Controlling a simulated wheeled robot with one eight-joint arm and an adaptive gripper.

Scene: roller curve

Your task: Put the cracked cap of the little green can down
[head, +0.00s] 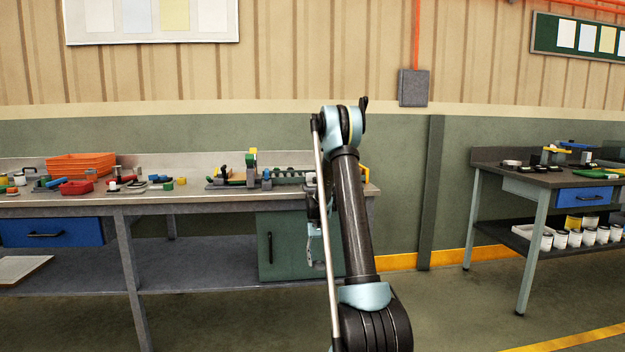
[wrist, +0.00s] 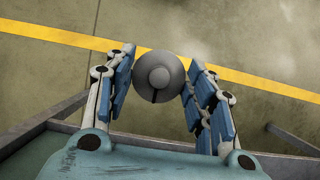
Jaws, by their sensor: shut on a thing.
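The cracked cap (wrist: 158,76) is a round grey disc with a paler raised centre. A dark crack runs from its middle to its lower rim in the wrist view. My gripper (wrist: 162,68) is shut on it, with one blue-padded finger on each side. In the head view my arm hides most of the gripper, which hangs before the green cabinet of the left workbench, and I cannot make out the cap there. I cannot pick out the little green can with certainty in either view.
The left workbench (head: 190,203) carries orange crates (head: 80,166), a red tray (head: 76,187) and several small parts. A second bench (head: 540,178) stands at the right, with several white cans on its lower shelf. Open floor with a yellow stripe shows beyond the cap in the wrist view.

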